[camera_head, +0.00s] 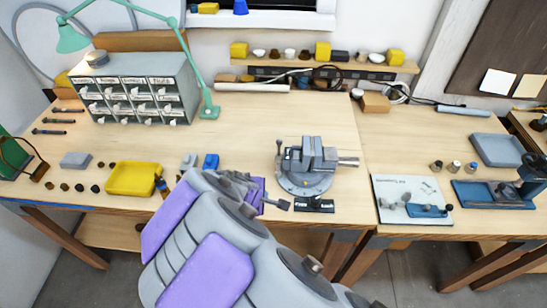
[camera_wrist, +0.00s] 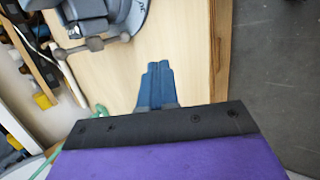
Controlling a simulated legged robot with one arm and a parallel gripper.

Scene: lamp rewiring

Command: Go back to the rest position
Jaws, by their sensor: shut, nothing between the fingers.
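My arm rises from the bottom of the head view and folds back towards the right over the front of the bench. My gripper (camera_head: 284,204) is low in front of the grey vise (camera_head: 308,160). In the wrist view the two blue fingers of my gripper (camera_wrist: 155,75) lie side by side, shut and empty, over bare wood. The vise also shows at the upper left of the wrist view (camera_wrist: 88,10). The green lamp (camera_head: 75,38) stands at the back left, its base (camera_head: 208,112) beside the drawer cabinet. My arm hides part of the bench front.
A drawer cabinet (camera_head: 135,92) and a yellow tray (camera_head: 132,178) are on the left. A white board with parts (camera_head: 412,190) and a blue tool stand (camera_head: 490,194) are on the right. The shelf (camera_head: 330,64) holds small items. The middle back of the bench is mostly clear.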

